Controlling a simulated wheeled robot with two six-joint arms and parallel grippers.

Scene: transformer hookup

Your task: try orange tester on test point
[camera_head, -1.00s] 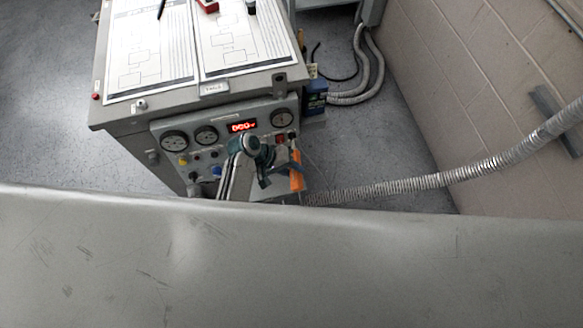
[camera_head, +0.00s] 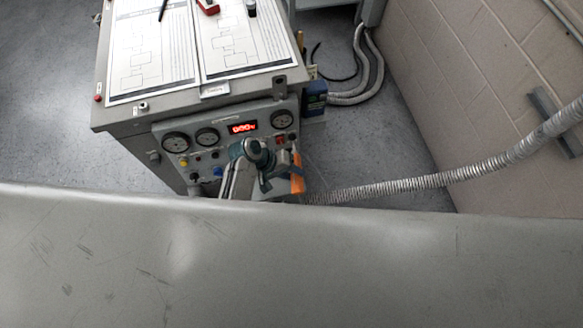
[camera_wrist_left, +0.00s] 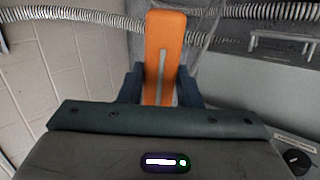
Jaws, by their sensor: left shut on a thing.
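The orange tester (camera_head: 297,178) is in my left gripper (camera_head: 283,172), in front of the right part of the cabinet's front panel (camera_head: 225,135). In the left wrist view the tester (camera_wrist_left: 164,55) stands upright between the two dark fingers of my left gripper (camera_wrist_left: 161,88), which are shut on it. Its far end points away from the wrist camera. I cannot make out the test point, or whether the tester touches anything. My right gripper is not in view.
The panel carries round gauges (camera_head: 176,142), a red lit display (camera_head: 242,128) and several coloured knobs. Printed sheets (camera_head: 153,48) and a red device (camera_head: 208,6) lie on the cabinet top. A flexible metal conduit (camera_head: 430,182) runs along the right. A grey surface (camera_head: 300,265) fills the foreground.

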